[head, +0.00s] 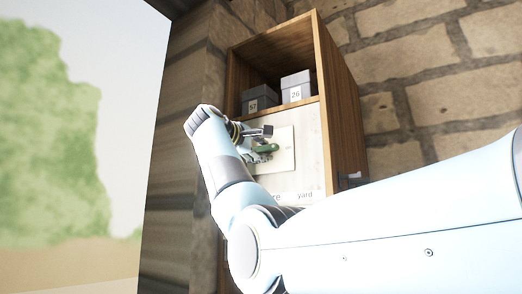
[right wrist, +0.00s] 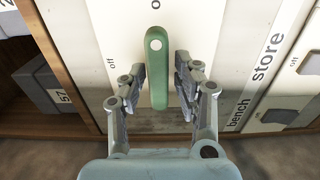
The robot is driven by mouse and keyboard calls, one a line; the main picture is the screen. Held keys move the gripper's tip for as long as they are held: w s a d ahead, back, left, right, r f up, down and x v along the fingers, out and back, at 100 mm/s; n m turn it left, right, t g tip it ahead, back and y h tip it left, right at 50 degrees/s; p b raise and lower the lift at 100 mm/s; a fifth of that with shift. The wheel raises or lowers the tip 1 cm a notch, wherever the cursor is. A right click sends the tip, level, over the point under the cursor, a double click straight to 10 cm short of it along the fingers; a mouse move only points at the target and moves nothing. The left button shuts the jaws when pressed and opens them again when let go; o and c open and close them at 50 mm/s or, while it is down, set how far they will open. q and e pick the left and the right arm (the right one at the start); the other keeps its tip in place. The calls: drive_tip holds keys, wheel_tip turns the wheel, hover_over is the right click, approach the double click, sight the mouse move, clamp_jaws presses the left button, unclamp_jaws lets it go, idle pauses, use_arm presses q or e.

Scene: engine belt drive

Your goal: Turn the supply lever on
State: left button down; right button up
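The green supply lever (right wrist: 158,75) is on a pale plate (right wrist: 115,25) in the right wrist view. It lies along the picture's up-down direction; "off" is printed to its left and a partly cut-off word starting with "o" above it. My right gripper (right wrist: 163,80) is open, with one finger on each side of the lever. A gap shows on the right side; on the left I cannot tell whether the finger touches. In the head view the lever (head: 266,148) shows partly behind my right gripper (head: 264,143). My left gripper is not in view.
The plate is on the panel of a wooden cabinet (head: 343,110), against a stone wall (head: 430,80). Two grey boxes (head: 297,86) (head: 260,99), numbered 26 and 57, stand on the shelf above. Another plate with a grey part (right wrist: 309,65) and "off" is at the right wrist view's right edge.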

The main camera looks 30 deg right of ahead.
drive_tip(key=shift+o, duration=0.7)
drive_tip(key=v, duration=1.2)
drive_tip(key=shift+f, duration=0.1)
